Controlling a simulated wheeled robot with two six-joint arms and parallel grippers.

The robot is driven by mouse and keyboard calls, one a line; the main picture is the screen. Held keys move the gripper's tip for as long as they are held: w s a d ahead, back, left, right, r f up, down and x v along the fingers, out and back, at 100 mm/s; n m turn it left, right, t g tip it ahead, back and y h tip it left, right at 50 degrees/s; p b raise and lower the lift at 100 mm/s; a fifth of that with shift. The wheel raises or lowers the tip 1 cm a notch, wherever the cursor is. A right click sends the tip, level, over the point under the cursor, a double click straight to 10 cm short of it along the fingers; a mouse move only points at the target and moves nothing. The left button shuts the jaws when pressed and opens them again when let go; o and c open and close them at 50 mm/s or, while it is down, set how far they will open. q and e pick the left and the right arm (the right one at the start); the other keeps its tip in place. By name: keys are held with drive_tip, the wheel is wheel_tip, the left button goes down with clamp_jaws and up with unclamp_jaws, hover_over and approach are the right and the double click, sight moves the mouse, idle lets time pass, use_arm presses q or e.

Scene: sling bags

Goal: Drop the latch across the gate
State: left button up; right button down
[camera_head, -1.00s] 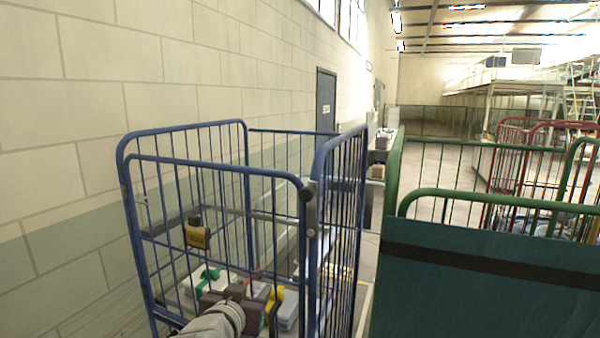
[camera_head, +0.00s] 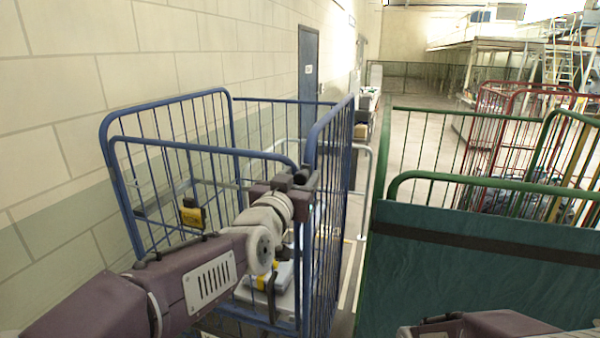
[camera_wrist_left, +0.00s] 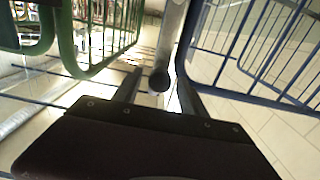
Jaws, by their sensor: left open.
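The blue cage's front gate (camera_head: 200,148) has a curved top rail and meets the side panel (camera_head: 345,150) at the near right corner. My left gripper (camera_head: 302,178) is at the top of that corner, and my arm covers much of the gate. The latch fitting at the corner is hidden behind the gripper in the head view. In the left wrist view, a grey bar with a dark round end (camera_wrist_left: 160,78), which looks like the latch, lies between the open fingers (camera_wrist_left: 158,92). I cannot tell whether they touch it.
A green cage with a dark teal panel (camera_head: 480,270) stands close on the right, with a narrow floor gap between the cages. Red cages (camera_head: 520,100) are behind it. A block wall (camera_head: 60,110) runs along the left. A yellow-black item (camera_head: 191,214) is at the blue cage.

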use_arm(q)
drive_tip(key=shift+w+d, duration=0.2)
drive_tip(key=shift+d, duration=0.15)
drive_tip(key=shift+a, duration=0.2)
drive_tip(key=shift+c, duration=0.9)
drive_tip(key=shift+a, duration=0.1)
drive_tip(key=c, duration=0.5)
clamp_jaws()
drive_tip(key=shift+f, duration=0.1)
